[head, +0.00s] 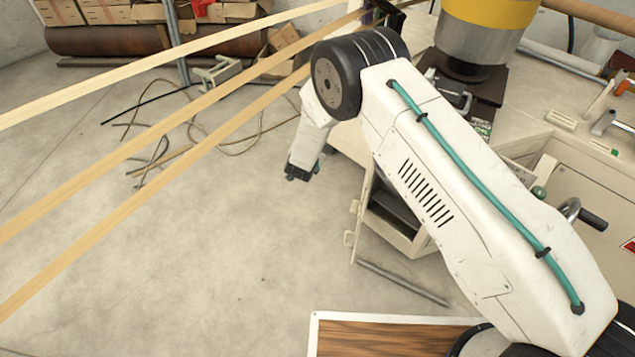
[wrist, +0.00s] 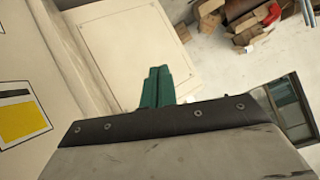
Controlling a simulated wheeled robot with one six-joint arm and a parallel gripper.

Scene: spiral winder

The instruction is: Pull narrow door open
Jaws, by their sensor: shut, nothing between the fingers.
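The narrow door (head: 363,214) shows almost edge-on in the head view, at the left side of a low cream cabinet. It stands open, swung out from the cabinet, and the dark inside shows to its right. Small handle-like brackets stick out from its left side. My gripper (head: 297,177) is to the left of the door and above the floor, apart from it in the picture. In the wrist view its green fingers (wrist: 157,86) are together, with nothing between them. A cream panel (wrist: 135,52) lies beyond the fingers; I cannot tell if it is the door.
Long pale strips (head: 170,128) cross the upper left. Cables (head: 205,125) lie on the floor behind my gripper, with boxes (head: 225,12) at the back. A metal bar (head: 403,283) is on the floor before the cabinet. A wood-topped panel (head: 385,338) is in front.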

